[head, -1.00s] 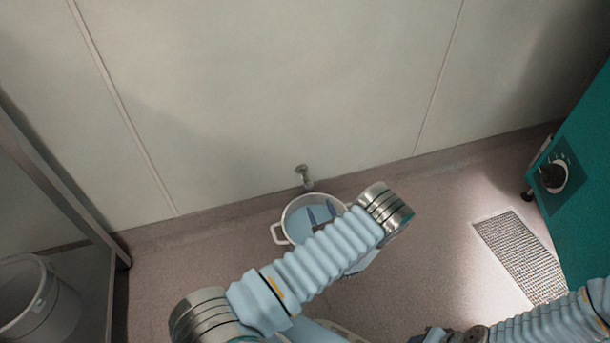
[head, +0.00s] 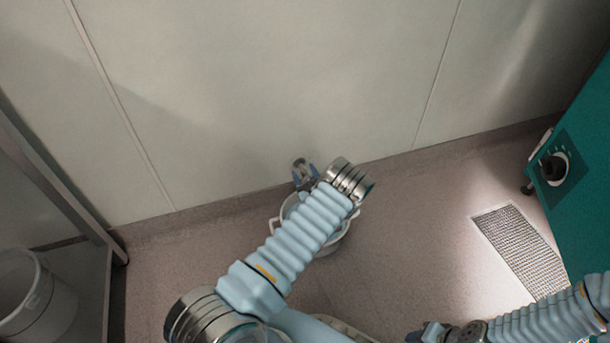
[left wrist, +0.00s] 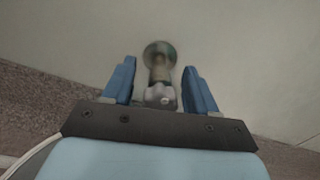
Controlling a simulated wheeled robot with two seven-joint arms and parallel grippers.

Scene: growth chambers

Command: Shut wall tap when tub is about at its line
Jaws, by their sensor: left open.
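The wall tap (head: 299,164) sticks out low on the pale wall, above the tub. In the left wrist view the tap (left wrist: 159,72) has a round wall flange and a pale, lobed handle. My left gripper (left wrist: 159,68) is open, with one blue finger on each side of the tap and gaps between. In the head view its fingers (head: 305,174) are at the tap. The white, handled tub (head: 338,242) stands on the floor below, mostly covered by my left arm; its water level and line cannot be made out. My right gripper (head: 428,332) is partly seen at the bottom edge.
A green cabinet (head: 585,160) with a black dial (head: 553,168) stands at the right. A floor grating (head: 518,248) lies before it. A grey frame (head: 60,185) and a pale bucket (head: 45,305) are at the left. The floor between is largely clear.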

